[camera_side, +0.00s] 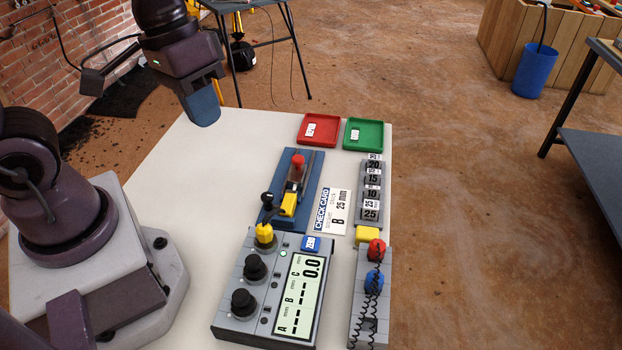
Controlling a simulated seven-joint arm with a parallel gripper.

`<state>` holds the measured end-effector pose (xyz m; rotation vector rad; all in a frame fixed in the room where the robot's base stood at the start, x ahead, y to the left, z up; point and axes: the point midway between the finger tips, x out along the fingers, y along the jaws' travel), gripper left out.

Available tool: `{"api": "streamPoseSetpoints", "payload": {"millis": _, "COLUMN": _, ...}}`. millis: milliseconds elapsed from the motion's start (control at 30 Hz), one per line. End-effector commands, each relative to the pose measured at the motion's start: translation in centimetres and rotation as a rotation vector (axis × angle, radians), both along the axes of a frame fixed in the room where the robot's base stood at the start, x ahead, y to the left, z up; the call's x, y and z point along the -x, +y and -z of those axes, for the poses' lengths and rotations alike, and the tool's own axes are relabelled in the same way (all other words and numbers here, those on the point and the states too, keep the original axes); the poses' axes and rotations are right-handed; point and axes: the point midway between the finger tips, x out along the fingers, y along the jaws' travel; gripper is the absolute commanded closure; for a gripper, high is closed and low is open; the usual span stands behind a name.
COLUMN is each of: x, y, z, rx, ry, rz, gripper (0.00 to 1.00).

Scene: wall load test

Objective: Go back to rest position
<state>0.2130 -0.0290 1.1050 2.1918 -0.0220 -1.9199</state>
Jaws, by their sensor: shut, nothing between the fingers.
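My gripper (204,108) is raised over the far left part of the white table (180,185). Its blue fingers are shut with nothing seen between them, and it is apart from everything on the table. The arm's purple links show at the upper left and left. The grey measuring unit (265,290) stands at the near side, its display reading 0.0 beside the letter C. The blue fixture (302,165) with a red-topped part stands behind it.
A red tray (319,129) and a green tray (363,134) lie at the far right edge. Numbered blocks (371,194), a check card (332,211), a yellow block (367,235) and a probe stand (358,322) line the right side. The table's left-middle is clear.

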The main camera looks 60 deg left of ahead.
Motion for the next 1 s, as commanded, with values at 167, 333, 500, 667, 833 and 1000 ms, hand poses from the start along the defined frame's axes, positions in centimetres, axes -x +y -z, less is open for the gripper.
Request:
{"api": "streamPoseSetpoints", "payload": {"millis": 167, "x": 1.0, "y": 2.7, "z": -4.5, "rx": -0.185, "ry": -0.224, "rz": 0.113, "gripper": 1.0}}
{"api": "streamPoseSetpoints", "payload": {"millis": 333, "x": 1.6, "y": 3.0, "z": -6.7, "rx": -0.207, "ry": -0.337, "rz": 0.109, "gripper": 1.0}}
{"api": "streamPoseSetpoints", "payload": {"millis": 500, "x": 1.7, "y": 2.9, "z": -7.2, "rx": -0.206, "ry": -0.36, "rz": 0.106, "gripper": 1.0}}
{"api": "streamPoseSetpoints", "payload": {"millis": 667, "x": 1.7, "y": 2.9, "z": -7.1, "rx": -0.205, "ry": -0.359, "rz": 0.106, "gripper": 1.0}}
{"api": "streamPoseSetpoints", "payload": {"millis": 833, "x": 1.7, "y": 2.9, "z": -7.1, "rx": -0.205, "ry": -0.358, "rz": 0.105, "gripper": 1.0}}
{"api": "streamPoseSetpoints", "payload": {"millis": 1000, "x": 1.7, "y": 2.9, "z": -7.1, "rx": -0.205, "ry": -0.358, "rz": 0.105, "gripper": 1.0}}
